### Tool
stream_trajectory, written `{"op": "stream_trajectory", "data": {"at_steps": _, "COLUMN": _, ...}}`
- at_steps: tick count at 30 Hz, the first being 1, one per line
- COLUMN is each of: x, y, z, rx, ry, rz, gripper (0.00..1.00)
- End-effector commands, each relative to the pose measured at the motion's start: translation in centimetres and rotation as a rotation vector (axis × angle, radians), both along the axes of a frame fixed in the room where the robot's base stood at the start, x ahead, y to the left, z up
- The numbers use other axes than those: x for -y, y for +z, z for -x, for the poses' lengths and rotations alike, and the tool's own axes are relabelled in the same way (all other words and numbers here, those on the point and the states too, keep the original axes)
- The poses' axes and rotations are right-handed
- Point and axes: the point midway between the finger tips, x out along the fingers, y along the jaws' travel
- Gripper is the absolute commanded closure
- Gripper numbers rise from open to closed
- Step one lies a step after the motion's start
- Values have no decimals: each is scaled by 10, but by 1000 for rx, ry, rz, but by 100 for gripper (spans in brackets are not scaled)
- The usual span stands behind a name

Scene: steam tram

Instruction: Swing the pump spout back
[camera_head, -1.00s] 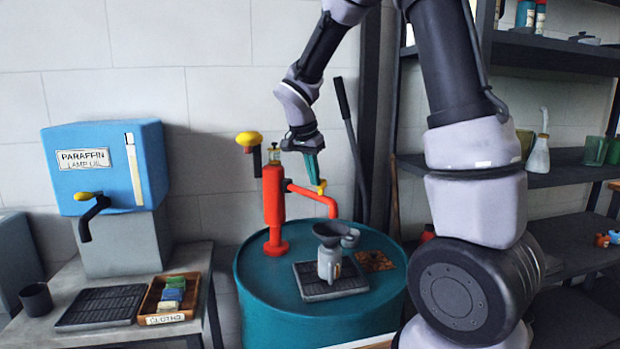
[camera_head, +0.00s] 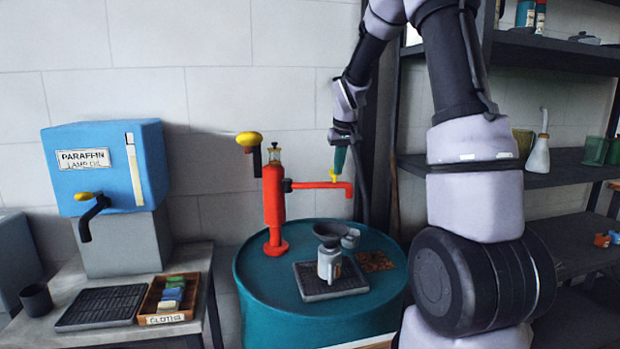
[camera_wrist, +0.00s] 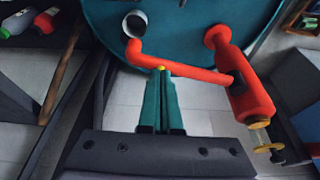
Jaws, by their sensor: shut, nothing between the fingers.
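The red pump (camera_head: 273,205) stands upright on the teal drum (camera_head: 255,290), with a yellow knob on its handle at upper left. Its red spout (camera_head: 320,185) points right, with a bent end and a small yellow peg (camera_head: 333,176) on top. My gripper (camera_head: 337,164) is by the spout's outer part. In the wrist view the shut green fingers (camera_wrist: 161,75) have their tips at the spout (camera_wrist: 180,70), close to the yellow peg; I cannot tell whether they touch. A grey can with a dark funnel (camera_head: 328,255) stands on a black grate (camera_head: 308,290), left of and below the spout's end.
A blue paraffin tank (camera_head: 105,165) and a box of cloths (camera_head: 170,300) are on the left. Dark shelves (camera_head: 550,175) stand on the right.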

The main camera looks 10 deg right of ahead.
Motion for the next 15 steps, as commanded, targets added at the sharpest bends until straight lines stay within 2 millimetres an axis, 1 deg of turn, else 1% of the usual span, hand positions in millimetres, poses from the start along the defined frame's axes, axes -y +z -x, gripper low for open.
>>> {"op": "stream_trajectory", "data": {"at_steps": 1, "x": 4, "y": 0, "z": -6, "rx": 0, "ry": 28, "rz": -1, "gripper": 100}}
{"op": "stream_trajectory", "data": {"at_steps": 5, "x": 7, "y": 0, "z": -18, "rx": 0, "ry": 103, "rz": 0, "gripper": 100}}
{"op": "stream_trajectory", "data": {"at_steps": 9, "x": 8, "y": 0, "z": -26, "rx": -1, "ry": 102, "rz": 1, "gripper": 100}}
{"op": "stream_trajectory", "data": {"at_steps": 15, "x": 10, "y": 0, "z": -34, "rx": 1, "ry": 102, "rz": 2, "gripper": 100}}
